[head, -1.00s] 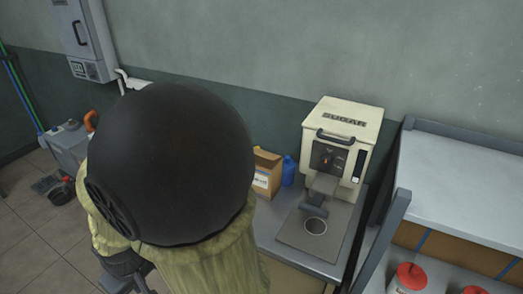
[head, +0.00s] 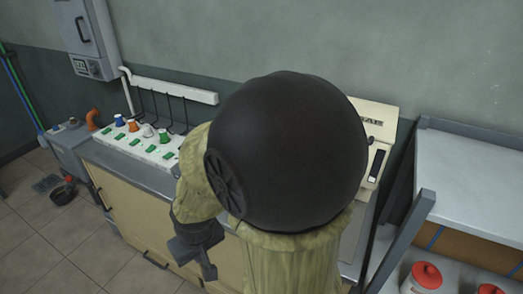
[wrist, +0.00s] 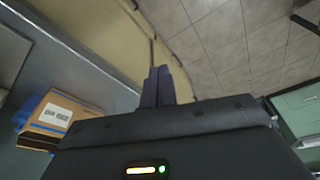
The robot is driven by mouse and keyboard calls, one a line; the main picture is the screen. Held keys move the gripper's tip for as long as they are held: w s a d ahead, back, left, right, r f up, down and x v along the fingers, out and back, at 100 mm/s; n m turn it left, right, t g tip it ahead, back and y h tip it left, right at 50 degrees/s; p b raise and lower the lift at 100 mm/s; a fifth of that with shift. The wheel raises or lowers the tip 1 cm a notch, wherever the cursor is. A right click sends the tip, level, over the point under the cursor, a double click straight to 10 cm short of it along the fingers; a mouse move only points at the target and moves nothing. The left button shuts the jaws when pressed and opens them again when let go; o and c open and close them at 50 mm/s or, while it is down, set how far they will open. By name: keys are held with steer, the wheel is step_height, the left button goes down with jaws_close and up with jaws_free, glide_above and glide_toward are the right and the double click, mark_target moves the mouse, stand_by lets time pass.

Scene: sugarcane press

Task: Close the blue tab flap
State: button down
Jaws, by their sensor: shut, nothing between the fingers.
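A white board (head: 128,146) with several green tabs and a row of small coloured pieces lies on the counter at left in the head view. A blue piece (head: 119,121) stands at the left end of that row. It is too small to tell whether it is the blue tab flap, or whether it is open. My gripper (head: 207,268) is low in front of the wooden cabinet, apart from the board. In the wrist view its two dark fingers (wrist: 158,86) are together and empty, pointing past the counter edge over the floor.
The SUGAR machine (head: 377,125) is mostly hidden behind my black round body part. A cardboard box (wrist: 57,115) sits on the counter in the wrist view. A grey shelf (head: 470,185) with red-lidded jars (head: 427,275) stands right. Tiled floor (head: 50,240) is open at left.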

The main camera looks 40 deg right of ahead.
steer(key=w+d+r+m+t+h+p, duration=0.1)
steer(key=w+d+m+t+h, duration=0.15)
steer(key=w+d+m, duration=0.4)
steer(key=w+d+m+t+h+p, duration=0.1)
steer(key=w+d+t+h, duration=0.15)
steer(key=w, duration=0.75)
steer(key=d+r+m+h, duration=0.3)
steer(key=d+h, duration=0.2)
steer(key=d, duration=0.2)
steer(key=d+r+m+g+h, duration=0.1)
steer(key=d+r+m+h, duration=0.2)
steer(key=d, duration=0.4)
steer(key=r+h, duration=0.1)
steer(key=h, duration=0.1)
steer(key=shift+s+d+r+g+h+p, duration=0.25)
steer(key=shift+s+d+g+h+p, duration=0.05)
steer(key=shift+d+h, duration=0.1)
